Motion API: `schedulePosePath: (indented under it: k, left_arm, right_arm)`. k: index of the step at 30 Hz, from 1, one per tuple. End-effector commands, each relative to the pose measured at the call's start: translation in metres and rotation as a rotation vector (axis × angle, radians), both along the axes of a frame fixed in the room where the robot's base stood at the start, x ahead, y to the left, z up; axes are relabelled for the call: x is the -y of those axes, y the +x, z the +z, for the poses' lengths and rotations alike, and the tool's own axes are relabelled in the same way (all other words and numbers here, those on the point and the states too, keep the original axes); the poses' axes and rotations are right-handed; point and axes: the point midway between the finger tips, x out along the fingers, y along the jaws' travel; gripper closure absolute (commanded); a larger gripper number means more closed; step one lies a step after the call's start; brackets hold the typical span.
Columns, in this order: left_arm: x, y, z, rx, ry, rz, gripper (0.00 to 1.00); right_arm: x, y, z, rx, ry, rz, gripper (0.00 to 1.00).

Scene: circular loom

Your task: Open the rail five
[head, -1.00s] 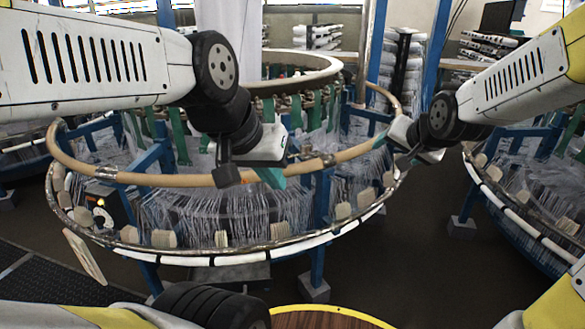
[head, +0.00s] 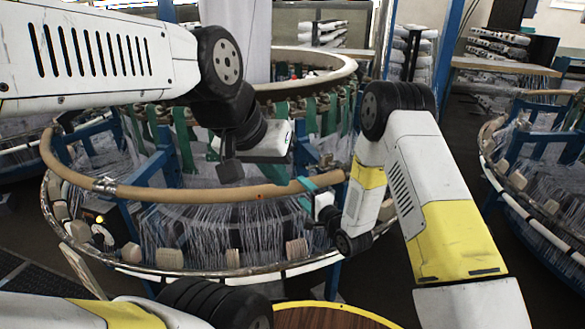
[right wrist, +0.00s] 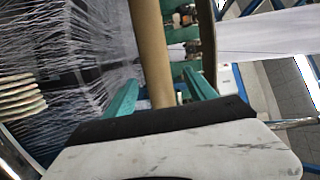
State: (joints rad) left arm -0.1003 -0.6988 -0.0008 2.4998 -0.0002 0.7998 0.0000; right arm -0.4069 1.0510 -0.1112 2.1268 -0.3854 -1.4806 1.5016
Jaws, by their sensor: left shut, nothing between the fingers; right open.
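The rail is a tan curved tube (head: 200,192) along the front of the circular loom. My right gripper (head: 305,203) is at the front right part of this rail, with a teal finger showing above it. In the right wrist view, the tan rail (right wrist: 149,45) runs between the two spread teal fingers of the open right gripper (right wrist: 155,84). Whether a finger touches it I cannot tell. My left gripper (head: 240,152) hangs above and behind the front rail, shut and empty. Its fingertips are mostly hidden. No number shows on the rail.
A lower white-and-metal ring (head: 215,272) with several wooden blocks (head: 296,250) circles the loom below the rail. White threads (head: 225,225) hang between them. Another loom (head: 535,205) is at the right, with dark floor between.

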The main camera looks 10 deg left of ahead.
Motion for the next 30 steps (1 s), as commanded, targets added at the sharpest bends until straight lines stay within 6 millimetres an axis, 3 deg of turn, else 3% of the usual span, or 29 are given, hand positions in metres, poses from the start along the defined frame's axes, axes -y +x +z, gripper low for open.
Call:
schedulePosePath:
  k: [7,18,30]
  left_arm:
    - [0.0,0.0,0.0,0.001,0.0,-0.001,1.0]
    - [0.0,0.0,0.0,0.001,0.0,-0.001,1.0]
    - [0.0,0.0,0.0,0.001,0.0,0.0,1.0]
  right_arm:
    - [-0.012,0.001,-0.007,-0.006,0.04,0.015,0.35]
    - [-0.05,0.042,-0.009,-0.006,0.037,0.015,0.35]
    - [-0.058,0.051,-0.009,-0.007,0.037,0.012,0.35]
